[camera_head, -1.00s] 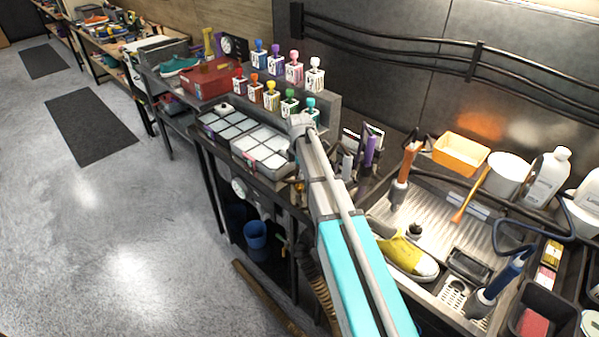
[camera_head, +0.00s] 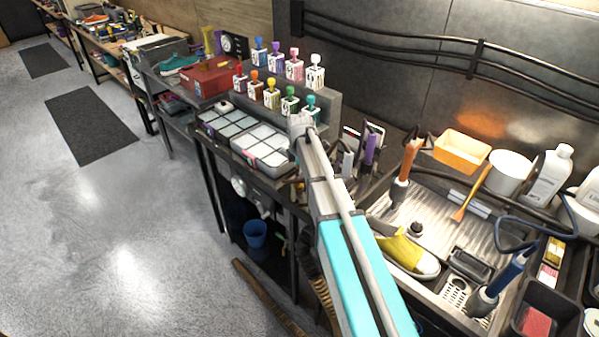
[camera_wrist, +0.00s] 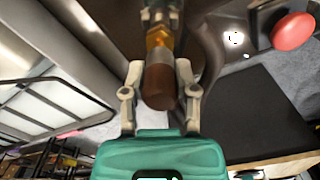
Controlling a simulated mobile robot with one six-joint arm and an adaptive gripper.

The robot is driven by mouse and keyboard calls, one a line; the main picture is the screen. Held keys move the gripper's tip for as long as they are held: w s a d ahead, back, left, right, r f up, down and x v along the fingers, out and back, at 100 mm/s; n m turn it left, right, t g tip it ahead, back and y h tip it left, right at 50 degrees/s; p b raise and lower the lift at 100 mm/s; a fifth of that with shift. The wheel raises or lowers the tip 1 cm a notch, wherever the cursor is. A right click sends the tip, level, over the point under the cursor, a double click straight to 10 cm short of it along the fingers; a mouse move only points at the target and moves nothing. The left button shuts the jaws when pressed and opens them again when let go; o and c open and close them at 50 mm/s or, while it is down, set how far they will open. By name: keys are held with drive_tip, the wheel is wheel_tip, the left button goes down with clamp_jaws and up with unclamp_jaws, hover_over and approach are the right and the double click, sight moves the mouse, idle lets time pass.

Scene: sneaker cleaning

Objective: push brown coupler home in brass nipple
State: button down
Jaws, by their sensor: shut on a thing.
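The brown coupler (camera_wrist: 159,84) is between the fingers of my gripper (camera_wrist: 160,82) in the wrist view. My gripper is shut on it. The brass nipple (camera_wrist: 158,38) is directly in line with the coupler's far end, and the two appear to touch. How deep the nipple sits in the coupler cannot be told. A grey metal fitting (camera_wrist: 156,14) is beyond the brass. In the head view my arm hides the gripper, the coupler and the nipple.
A red round knob (camera_wrist: 293,31) is close by on the right in the wrist view. In the head view, a sink (camera_head: 440,215) holds a yellow sneaker (camera_head: 405,252).

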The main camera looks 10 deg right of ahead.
drive_tip(key=shift+f+b, duration=1.15)
drive_tip(key=shift+f, duration=0.05)
drive_tip(key=shift+c, duration=1.5)
unclamp_jaws()
drive_tip(key=shift+r, duration=0.2)
wheel_tip(320, 180, up, 9)
drive_tip(key=p, duration=0.9)
